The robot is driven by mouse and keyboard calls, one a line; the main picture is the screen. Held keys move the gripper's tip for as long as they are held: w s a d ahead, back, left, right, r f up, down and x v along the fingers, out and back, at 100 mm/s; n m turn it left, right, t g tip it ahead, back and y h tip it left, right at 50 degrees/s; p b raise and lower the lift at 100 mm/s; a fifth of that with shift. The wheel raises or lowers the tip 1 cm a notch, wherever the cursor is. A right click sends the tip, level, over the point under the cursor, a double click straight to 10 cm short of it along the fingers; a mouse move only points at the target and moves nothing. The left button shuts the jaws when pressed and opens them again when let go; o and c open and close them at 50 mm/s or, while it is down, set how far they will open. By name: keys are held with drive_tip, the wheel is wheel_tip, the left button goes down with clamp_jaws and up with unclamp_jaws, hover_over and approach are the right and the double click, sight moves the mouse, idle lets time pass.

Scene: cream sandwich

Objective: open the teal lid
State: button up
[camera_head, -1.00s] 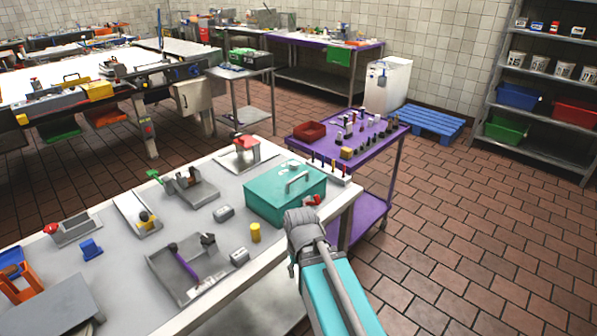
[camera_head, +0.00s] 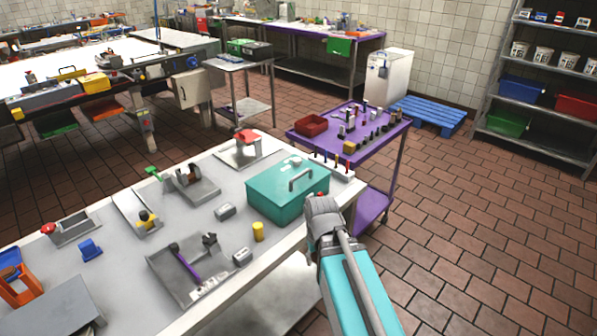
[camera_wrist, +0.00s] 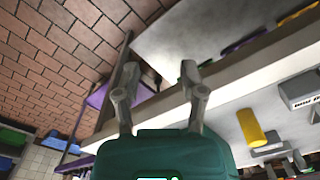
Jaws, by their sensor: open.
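The teal lid (camera_head: 275,177) lies closed on a teal box (camera_head: 290,207) near the right end of the light-topped table. A grey bar handle (camera_head: 301,179) stands on the lid. In the head view my arm is right of the box, by the table's front edge, and its wrist hides the fingers. In the wrist view my gripper (camera_wrist: 159,70) is open, with two grey fingers apart and nothing between them. The lid and handle cannot be made out in the wrist view.
A grey tray (camera_head: 160,262) lies to the left. A purple cart (camera_head: 373,150) with small parts stands behind. The brick floor to the right is clear.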

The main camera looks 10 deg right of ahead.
sight(300, 174)
drive_tip(key=w+d+r+m+t+y+p, duration=0.1)
drive_tip(key=w+r+m+p, duration=0.9)
drive_tip(key=w+r+p, duration=1.2)
drive_tip(key=w+d+r, duration=0.1)
drive_tip(key=w, duration=0.3)
drive_tip(key=shift+d+r+m+t+p, duration=0.25)
drive_tip(key=shift+r+m+t+p, duration=0.05)
drive_tip(key=shift+m+t+p, duration=0.1)
drive_tip(key=shift+f, duration=0.25)
drive_tip(key=f+b, duration=0.4)
drive_tip(key=w+a+f+b, duration=0.1)
drive_tip(key=f+b, duration=0.3)
drive_tip(key=b, duration=0.1)
drive_tip(key=w+f+b, duration=0.1)
drive_tip(key=f+b, duration=0.3)
drive_tip(key=f, duration=0.1)
drive_tip(key=shift+a+b, duration=0.3)
clamp_jaws()
drive_tip(key=shift+a, duration=0.15)
